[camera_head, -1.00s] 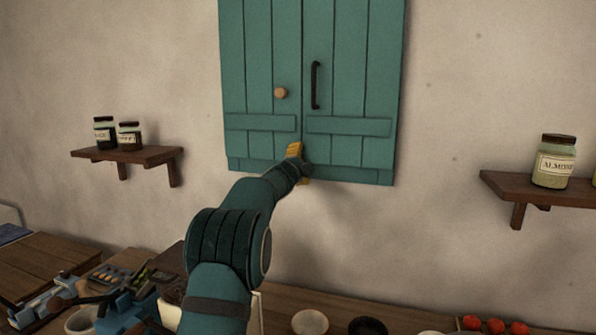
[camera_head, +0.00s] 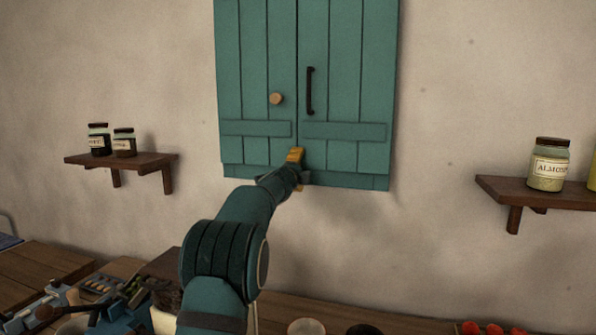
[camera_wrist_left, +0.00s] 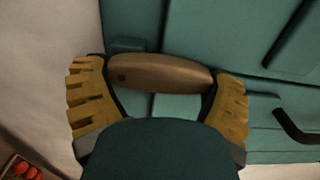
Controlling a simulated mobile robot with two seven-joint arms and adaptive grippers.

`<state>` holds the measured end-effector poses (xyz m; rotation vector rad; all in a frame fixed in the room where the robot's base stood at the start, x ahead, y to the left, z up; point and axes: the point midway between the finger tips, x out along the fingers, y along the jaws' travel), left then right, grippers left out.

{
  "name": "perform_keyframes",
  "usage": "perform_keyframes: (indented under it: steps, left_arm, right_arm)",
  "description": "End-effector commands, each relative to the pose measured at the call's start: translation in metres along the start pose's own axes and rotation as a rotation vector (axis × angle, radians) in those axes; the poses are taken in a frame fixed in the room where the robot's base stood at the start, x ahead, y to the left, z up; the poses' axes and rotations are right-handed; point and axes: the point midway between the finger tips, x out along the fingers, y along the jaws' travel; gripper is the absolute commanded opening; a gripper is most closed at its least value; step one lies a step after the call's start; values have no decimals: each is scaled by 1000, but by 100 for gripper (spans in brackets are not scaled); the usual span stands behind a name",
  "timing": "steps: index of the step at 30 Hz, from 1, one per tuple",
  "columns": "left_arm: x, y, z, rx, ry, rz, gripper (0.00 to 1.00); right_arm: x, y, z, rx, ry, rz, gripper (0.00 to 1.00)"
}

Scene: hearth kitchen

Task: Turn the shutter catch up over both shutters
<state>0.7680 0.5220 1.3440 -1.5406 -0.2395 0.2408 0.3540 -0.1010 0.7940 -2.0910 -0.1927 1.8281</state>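The left shutter (camera_head: 255,70) with a round wooden knob and the right shutter (camera_head: 345,75) with a black bar handle are teal and stand closed side by side. My left gripper (camera_head: 295,158) is at the bottom of the seam between them and hides the catch in the head view. In the left wrist view the shutter catch (camera_wrist_left: 160,74), a brown wooden bar with a dark pin near its left end, lies lengthwise between the wide-spread yellow fingers of my left gripper (camera_wrist_left: 160,98). The fingers are close to its two ends; contact is unclear. My right gripper is out of view.
Wall shelves with jars stand to the left (camera_head: 120,160) and right (camera_head: 540,190) of the shutters. Below is a wooden counter (camera_head: 275,312) with tools at left and red fruit (camera_head: 490,328) at right.

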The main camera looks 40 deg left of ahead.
Motion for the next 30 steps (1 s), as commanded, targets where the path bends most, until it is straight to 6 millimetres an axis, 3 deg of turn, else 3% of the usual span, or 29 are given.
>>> perform_keyframes:
  steps: [14,30]
  left_arm:
    - [-8,-2,-1,-1,2,0,100]
    - [-86,-2,-1,-5,2,-3,100]
  right_arm:
    - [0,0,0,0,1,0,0]
    - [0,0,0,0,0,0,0]
